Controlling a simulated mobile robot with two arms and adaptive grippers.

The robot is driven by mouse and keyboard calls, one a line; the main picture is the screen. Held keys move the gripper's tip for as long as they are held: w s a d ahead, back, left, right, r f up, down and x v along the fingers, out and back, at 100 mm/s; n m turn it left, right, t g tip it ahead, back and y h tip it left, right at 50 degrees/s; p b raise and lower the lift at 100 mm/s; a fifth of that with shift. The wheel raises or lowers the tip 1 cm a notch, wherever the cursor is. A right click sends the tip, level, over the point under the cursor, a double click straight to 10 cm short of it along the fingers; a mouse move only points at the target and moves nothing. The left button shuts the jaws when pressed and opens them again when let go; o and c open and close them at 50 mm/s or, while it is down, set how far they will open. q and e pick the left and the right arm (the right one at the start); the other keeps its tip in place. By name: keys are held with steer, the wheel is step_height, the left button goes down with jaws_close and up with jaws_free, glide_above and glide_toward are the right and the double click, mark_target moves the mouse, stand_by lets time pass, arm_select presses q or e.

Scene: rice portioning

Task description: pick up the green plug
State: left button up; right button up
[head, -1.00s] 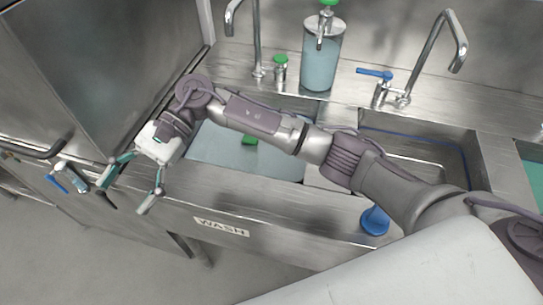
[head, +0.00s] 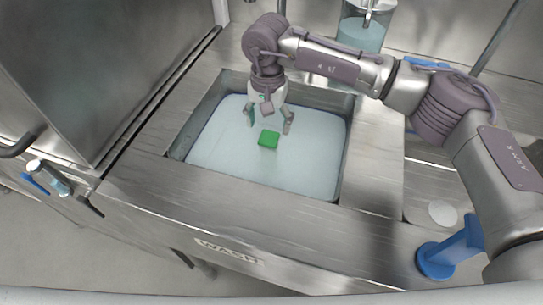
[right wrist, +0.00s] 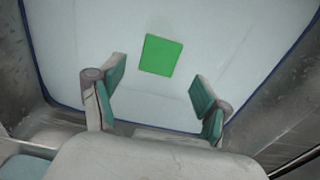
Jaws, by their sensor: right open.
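The green plug (head: 269,139) is a small square-topped block in the water-filled wash sink. It also shows in the right wrist view (right wrist: 161,55), beyond the fingertips and roughly between their lines. My right gripper (head: 268,119) is open and empty over the sink, just behind the plug in the head view. Its two teal-padded fingers (right wrist: 155,88) stand apart and do not touch the plug. How far above the plug they are is hard to tell. My left gripper is not in view.
The sink's metal rim (head: 167,168) surrounds the basin closely. A blue-based fixture (head: 437,262) stands on the counter at right. A dispenser jar (head: 362,35) stands behind the sink. A tall metal cabinet (head: 90,70) is at left.

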mark_target(269, 137)
steer(key=f, duration=0.3)
steer(key=f+p, duration=0.1)
steer(key=shift+s+d+f, duration=0.1)
steer(key=shift+s+f, duration=0.25)
steer(key=shift+s, duration=0.05)
steer(key=shift+f, duration=0.4)
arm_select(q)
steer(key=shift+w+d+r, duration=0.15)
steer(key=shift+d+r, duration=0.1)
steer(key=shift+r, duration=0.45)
arm_select(e)
jaws_close()
